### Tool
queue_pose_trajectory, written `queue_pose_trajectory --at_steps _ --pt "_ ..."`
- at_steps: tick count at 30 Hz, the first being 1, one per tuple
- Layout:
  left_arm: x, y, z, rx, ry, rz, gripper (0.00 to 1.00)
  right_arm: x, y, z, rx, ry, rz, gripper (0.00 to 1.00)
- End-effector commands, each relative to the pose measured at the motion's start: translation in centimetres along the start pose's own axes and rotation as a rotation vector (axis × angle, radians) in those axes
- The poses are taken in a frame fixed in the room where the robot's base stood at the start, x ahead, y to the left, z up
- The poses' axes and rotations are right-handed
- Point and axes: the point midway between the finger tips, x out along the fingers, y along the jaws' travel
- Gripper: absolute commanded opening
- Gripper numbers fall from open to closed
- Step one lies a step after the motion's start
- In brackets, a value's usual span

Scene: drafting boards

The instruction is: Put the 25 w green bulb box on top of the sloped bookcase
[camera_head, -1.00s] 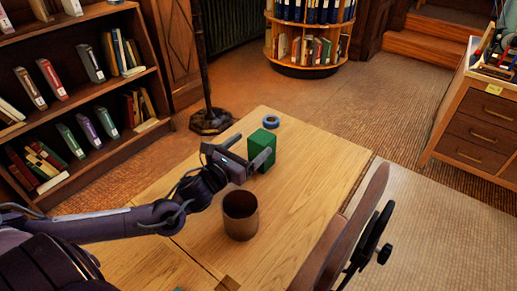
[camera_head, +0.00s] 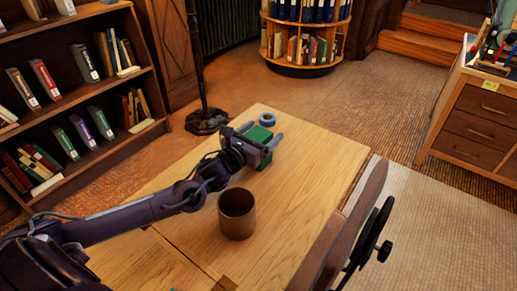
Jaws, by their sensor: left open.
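The green box (camera_head: 262,133) stands on the far part of the wooden table (camera_head: 308,170). My left gripper (camera_head: 262,139) is open, with its fingers on either side of the box; I cannot tell whether they touch it. The gripper hides much of the box, and no label is readable. A sloped bookcase (camera_head: 92,97) with leaning books on its shelves stands at the left; its top is mostly outside the picture. My right gripper is not in view.
A brown cup (camera_head: 237,214) stands on the table near my left forearm. A blue tape roll (camera_head: 267,119) lies just behind the box. A dark lamp pole (camera_head: 204,70) stands between bookcase and table. A chair (camera_head: 340,230) is at the table's right edge.

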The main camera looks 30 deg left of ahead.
Motion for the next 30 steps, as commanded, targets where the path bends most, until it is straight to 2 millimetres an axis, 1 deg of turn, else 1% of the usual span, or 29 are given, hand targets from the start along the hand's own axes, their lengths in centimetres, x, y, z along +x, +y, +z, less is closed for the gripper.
queue_pose_trajectory --at_steps 3,9,21,27,30 --pt "0.59 -0.03 0.04 0.000 -0.001 0.000 0.80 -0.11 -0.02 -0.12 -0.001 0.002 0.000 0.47" --pt "0.58 -0.04 0.00 0.001 0.000 -0.001 0.80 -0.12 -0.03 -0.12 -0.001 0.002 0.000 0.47" --pt "0.57 -0.03 0.05 0.000 -0.001 -0.001 0.28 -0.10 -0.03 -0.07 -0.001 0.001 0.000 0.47" --pt "0.57 -0.02 0.11 0.001 -0.001 -0.001 0.28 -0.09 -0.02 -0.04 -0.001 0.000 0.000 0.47" --pt "0.57 -0.02 0.49 0.001 -0.002 -0.001 0.28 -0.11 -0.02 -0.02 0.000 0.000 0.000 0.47"
